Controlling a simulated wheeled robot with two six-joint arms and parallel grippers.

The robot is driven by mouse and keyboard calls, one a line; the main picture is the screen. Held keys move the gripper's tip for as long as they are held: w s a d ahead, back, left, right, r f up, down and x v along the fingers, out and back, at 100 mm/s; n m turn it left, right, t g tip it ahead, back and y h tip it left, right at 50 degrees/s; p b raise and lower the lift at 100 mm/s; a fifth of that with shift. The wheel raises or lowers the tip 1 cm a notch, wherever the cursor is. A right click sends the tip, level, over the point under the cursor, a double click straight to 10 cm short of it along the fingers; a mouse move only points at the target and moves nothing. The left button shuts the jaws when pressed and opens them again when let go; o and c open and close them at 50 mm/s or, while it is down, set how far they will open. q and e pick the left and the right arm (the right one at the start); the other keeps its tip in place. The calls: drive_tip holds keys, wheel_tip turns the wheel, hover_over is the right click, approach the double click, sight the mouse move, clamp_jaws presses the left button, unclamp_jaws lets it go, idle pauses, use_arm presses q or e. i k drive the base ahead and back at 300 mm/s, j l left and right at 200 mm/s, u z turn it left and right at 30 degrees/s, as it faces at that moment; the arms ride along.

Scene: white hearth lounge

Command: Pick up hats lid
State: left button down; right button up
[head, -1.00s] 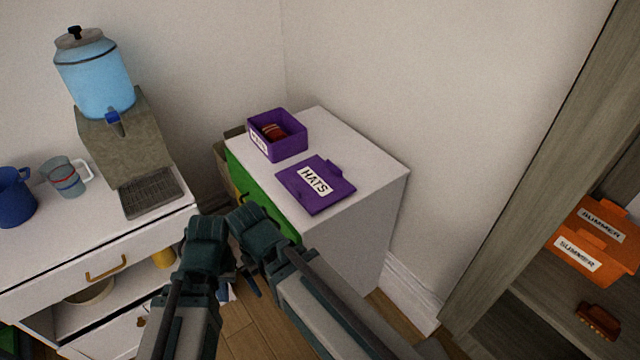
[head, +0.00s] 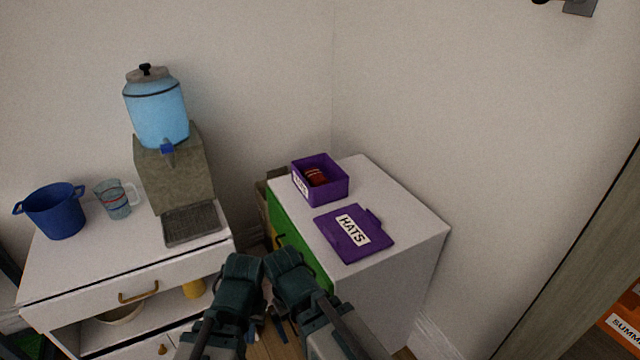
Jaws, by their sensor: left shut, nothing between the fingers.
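The purple hats lid (head: 372,252) lies flat on the white top of the small cabinet (head: 405,217), with its white HATS label facing up. The open purple box (head: 331,190) stands behind it on the same top, with something red inside. My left gripper (head: 246,312) is low in the picture, in front of the cabinet, shut and empty, apart from the lid. My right gripper (head: 283,318) is beside it, also apart from the lid; its fingers are too dark and overlapped to tell open from shut.
A white counter (head: 85,262) on the left holds a blue pot (head: 56,212), a glass mug (head: 117,199) and a water dispenser (head: 158,110). The cabinet has a green front (head: 297,246). A wooden shelf edge (head: 570,270) and an orange box (head: 625,325) are at the right.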

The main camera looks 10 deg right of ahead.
sight(355, 234)
drive_tip(key=l+z, duration=0.1)
drive_tip(key=z, duration=0.35)
drive_tip(key=k+l+z, duration=0.1)
drive_tip(key=z, duration=0.3)
drive_tip(key=l+z, duration=0.2)
drive_tip(key=z, duration=0.25)
drive_tip(key=l+z, duration=0.15)
drive_tip(key=z, duration=0.3)
drive_tip(key=k, duration=0.05)
